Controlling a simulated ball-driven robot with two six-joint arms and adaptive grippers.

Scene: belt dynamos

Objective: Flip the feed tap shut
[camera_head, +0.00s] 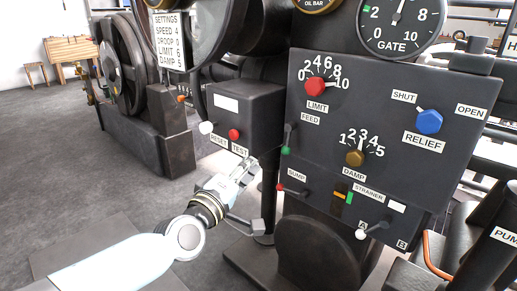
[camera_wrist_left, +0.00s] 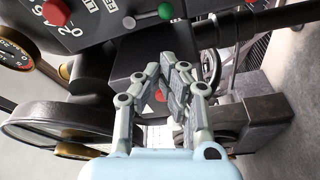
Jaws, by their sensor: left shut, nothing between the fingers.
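The feed tap is a short dark lever with a green knob (camera_head: 286,150) on the left edge of the big dark panel, below the FEED label (camera_head: 310,118). The lever hangs down, with its knob at the lower end. In the left wrist view its green knob (camera_wrist_left: 165,11) is at the top, beyond my fingertips. My left gripper (camera_head: 253,164) is shut and empty. It is left of and a little below the green knob, apart from it. Its fingers show in the left wrist view (camera_wrist_left: 170,70). My right gripper is not in view.
The TEST and RESET box (camera_head: 250,105) stands just above and left of my left gripper. Below the tap is the sump lever with a red knob (camera_head: 279,187). The panel (camera_head: 405,80) also carries a red limit knob (camera_head: 316,86), a brown damp knob (camera_head: 355,158) and a blue relief knob (camera_head: 429,122).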

